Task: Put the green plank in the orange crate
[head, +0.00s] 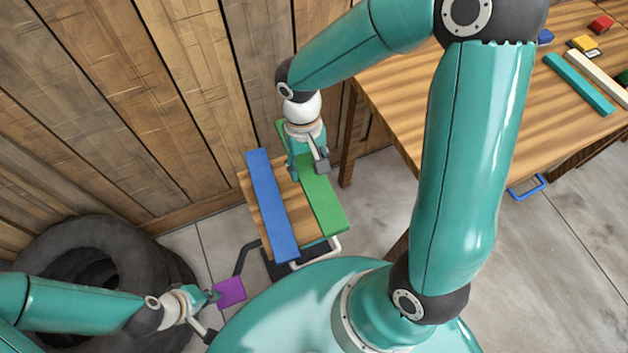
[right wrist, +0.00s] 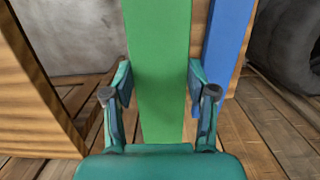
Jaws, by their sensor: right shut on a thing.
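The green plank (head: 325,203) lies lengthwise over a small wooden stool, beside a blue plank. My right gripper (head: 307,168) is shut across the green plank, near its far half. In the right wrist view the green plank (right wrist: 158,70) runs between the two fingers (right wrist: 158,95). I cannot tell whether the plank rests on the stool or is slightly raised. My left gripper (head: 211,316) is at the lower left, its fingers apart, close to a purple piece (head: 230,292). No orange crate shows in either view.
The blue plank (head: 270,205) lies alongside on the stool (head: 250,190); it also shows in the right wrist view (right wrist: 228,40). A wooden table (head: 450,120) with planks and blocks stands at right. Stacked tires (head: 100,240) stand at left. A plank wall (head: 180,100) is behind.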

